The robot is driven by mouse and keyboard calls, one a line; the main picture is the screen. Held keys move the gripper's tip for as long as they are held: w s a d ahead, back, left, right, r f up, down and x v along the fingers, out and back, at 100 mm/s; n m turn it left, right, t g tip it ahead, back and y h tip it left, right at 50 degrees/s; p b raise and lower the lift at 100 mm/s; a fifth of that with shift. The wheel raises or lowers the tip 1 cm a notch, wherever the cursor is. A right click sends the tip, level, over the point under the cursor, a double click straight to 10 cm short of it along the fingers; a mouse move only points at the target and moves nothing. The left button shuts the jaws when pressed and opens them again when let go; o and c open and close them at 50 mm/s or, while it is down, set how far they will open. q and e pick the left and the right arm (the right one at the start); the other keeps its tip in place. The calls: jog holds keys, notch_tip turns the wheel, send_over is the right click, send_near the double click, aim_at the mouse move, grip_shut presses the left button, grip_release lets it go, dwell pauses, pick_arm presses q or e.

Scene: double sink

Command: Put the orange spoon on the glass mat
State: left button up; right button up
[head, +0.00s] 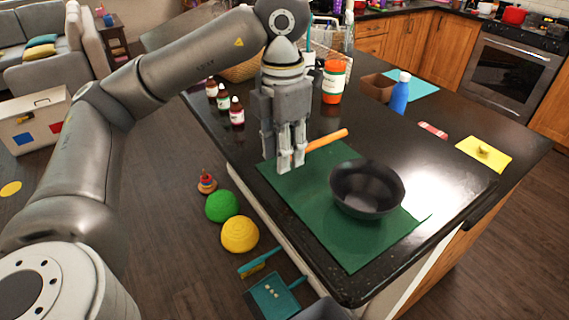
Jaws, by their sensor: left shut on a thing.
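The orange spoon (328,139) shows as a long orange handle slanting up to the right from between the fingers of my left gripper (290,164). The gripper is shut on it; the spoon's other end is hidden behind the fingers. Gripper and spoon are over the far left part of a dark green flat mat (350,248) on the black counter. I cannot tell for sure whether the spoon touches the mat, or whether this green mat is the glass one. My right gripper is not in view.
A black bowl (367,188) stands on the green mat, right of the gripper. Behind are an orange-red bottle (333,82), small dark bottles (237,112), a blue bottle (400,94), a brown box (377,88) and a teal mat (424,86). A yellow cloth (484,153) lies at right.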

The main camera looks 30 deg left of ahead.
aim_at(284, 177)
pick_arm(q)
jog(key=shift+w+a+f, duration=0.3)
jog(key=shift+w+f, duration=0.1)
jog(key=shift+f, duration=0.15)
jog(key=shift+w+a+f, duration=0.3)
jog(key=shift+w+f, duration=0.1)
jog(key=shift+f, duration=0.15)
jog(key=f, duration=0.1)
jog(key=f+p, duration=0.2)
jog(key=shift+w+a+f, duration=0.15)
jog(key=shift+w+f, duration=0.1)
jog(key=shift+f, duration=0.2)
jog(key=shift+f, duration=0.1)
jog(key=o, duration=0.8)
jog(key=shift+o, duration=0.2)
